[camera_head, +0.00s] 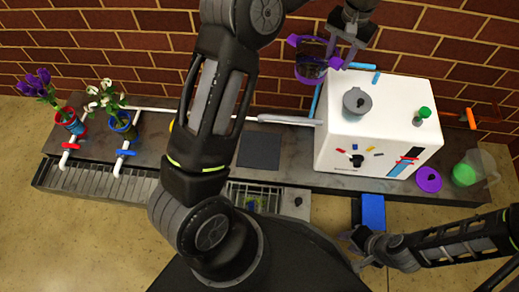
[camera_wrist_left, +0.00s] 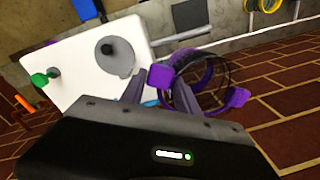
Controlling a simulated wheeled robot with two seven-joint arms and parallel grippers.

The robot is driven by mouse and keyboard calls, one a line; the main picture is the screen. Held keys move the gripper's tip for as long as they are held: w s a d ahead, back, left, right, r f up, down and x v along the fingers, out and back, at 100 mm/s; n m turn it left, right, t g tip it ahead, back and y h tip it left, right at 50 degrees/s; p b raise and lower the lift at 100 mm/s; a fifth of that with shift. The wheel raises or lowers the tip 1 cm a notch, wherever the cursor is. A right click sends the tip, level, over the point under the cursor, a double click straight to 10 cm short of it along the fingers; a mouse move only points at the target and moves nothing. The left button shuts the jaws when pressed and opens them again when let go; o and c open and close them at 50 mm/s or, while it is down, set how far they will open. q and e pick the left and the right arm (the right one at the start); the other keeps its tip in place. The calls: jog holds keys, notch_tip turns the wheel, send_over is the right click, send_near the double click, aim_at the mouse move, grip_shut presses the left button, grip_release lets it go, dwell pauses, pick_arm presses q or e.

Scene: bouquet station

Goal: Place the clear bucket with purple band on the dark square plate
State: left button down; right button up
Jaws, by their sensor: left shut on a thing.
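The clear bucket with purple band (camera_head: 310,72) is in the air by the brick wall, at the back left of the white box. My left gripper (camera_head: 341,52) is shut on its purple handle at the right side. In the left wrist view the bucket (camera_wrist_left: 206,82) hangs just beyond the fingers of the left gripper (camera_wrist_left: 158,92), with purple tabs on both sides. The dark square plate (camera_head: 258,150) lies bare on the counter, left of the white box, partly bordered by my left arm. My right gripper (camera_head: 357,249) is low at the front, fingers apart and empty.
The white box (camera_head: 375,130) carries a grey lid (camera_head: 357,101) and a green knob. A purple lid (camera_head: 428,180) and a clear jug (camera_head: 475,170) are at right. Two flower pots (camera_head: 122,125) stand at left. A blue block (camera_head: 373,212) is near my right gripper.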

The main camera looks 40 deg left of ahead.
aim_at(300, 68)
pick_arm(q)
jog(key=a+f, duration=1)
jog(key=shift+s+a+f+p, duration=0.2)
jog(key=shift+s+p, duration=0.1)
jog(key=s+a+f, duration=0.4)
jog(key=a+f, duration=0.5)
jog(key=f, duration=0.1)
jog(key=s+a+f+m, duration=0.1)
jog(key=s+a+f, duration=0.2)
jog(key=s+f, duration=0.5)
jog(key=s+a+f+m+p, duration=0.1)
jog(key=s+a+f, duration=0.2)
jog(key=s+f, duration=0.5)
jog(key=shift+s+a, duration=0.15)
jog(key=shift+s, duration=0.65)
jog(key=w+d+b, duration=0.2)
jog(key=w+d, duration=0.3)
jog(key=d, duration=0.6)
jog(key=shift+w+d, duration=0.2)
jog(key=shift+d, duration=0.15)
